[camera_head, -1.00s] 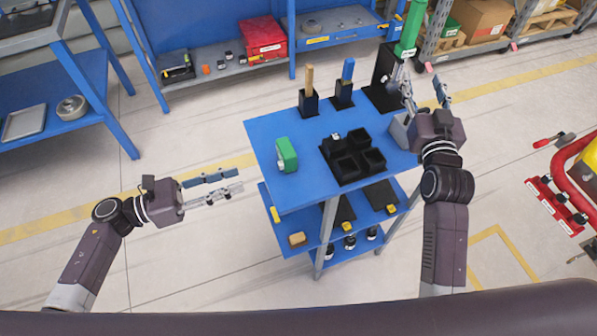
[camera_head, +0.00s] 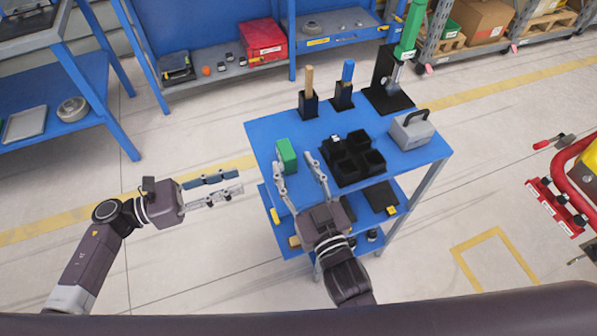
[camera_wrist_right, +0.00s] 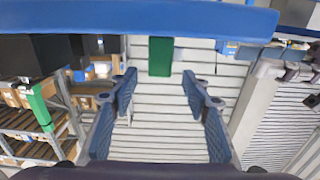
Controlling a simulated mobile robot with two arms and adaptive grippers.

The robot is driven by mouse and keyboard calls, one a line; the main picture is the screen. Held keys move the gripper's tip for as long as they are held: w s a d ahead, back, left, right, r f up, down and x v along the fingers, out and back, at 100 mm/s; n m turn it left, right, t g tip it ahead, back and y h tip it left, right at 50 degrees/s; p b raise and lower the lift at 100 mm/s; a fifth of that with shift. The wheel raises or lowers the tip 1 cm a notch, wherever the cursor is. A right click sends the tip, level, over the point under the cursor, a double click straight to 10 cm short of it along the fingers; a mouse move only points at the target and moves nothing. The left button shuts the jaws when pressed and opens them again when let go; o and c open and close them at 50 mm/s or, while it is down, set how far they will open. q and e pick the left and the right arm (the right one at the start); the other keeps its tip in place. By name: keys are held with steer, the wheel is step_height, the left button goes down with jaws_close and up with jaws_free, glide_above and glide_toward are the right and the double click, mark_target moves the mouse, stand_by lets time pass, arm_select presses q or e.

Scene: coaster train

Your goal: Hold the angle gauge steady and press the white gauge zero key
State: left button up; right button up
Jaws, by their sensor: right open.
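A green block (camera_head: 287,152) with a paler front stands near the left edge of the blue cart top (camera_head: 268,131). It may be the angle gauge, but I cannot tell for sure. No white key can be made out on it. My right gripper (camera_head: 294,163) is open, its fingers pointing at the block and partly covering its front. In the right wrist view the green block (camera_wrist_right: 161,57) lies between and beyond the open fingers (camera_wrist_right: 158,82), apart from them. My left gripper (camera_head: 230,182) is open and empty, left of the cart over the floor.
A black compartment tray (camera_head: 345,180) sits mid-cart, with a small white-topped item at its back corner. Behind are two black holders with a wooden (camera_head: 309,79) and a blue bar (camera_head: 348,70), and a green-columned stand (camera_head: 408,35). A grey handled box (camera_head: 411,131) is at right.

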mark_target(286, 149)
steer(key=x, duration=0.6)
jaws_close()
arm_select(q)
steer(key=shift+r, duration=0.15)
steer(key=c, duration=0.4)
steer(key=shift+a+r+m+g+y, duration=0.1)
steer(key=shift+r+m+g+y, duration=0.15)
steer(key=shift+m+g+y, duration=0.05)
steer(key=shift+c, duration=1.3)
steer(key=shift+s+a+r+m+y, duration=0.1)
steer(key=shift+r+m+y, duration=0.15)
steer(key=shift+r+y, duration=0.15)
steer(key=shift+s+a+r+m+y, duration=0.1)
steer(key=shift+r+m+y, duration=0.2)
steer(key=shift+r, duration=0.1)
jaws_close()
steer(key=shift+x, duration=4.35)
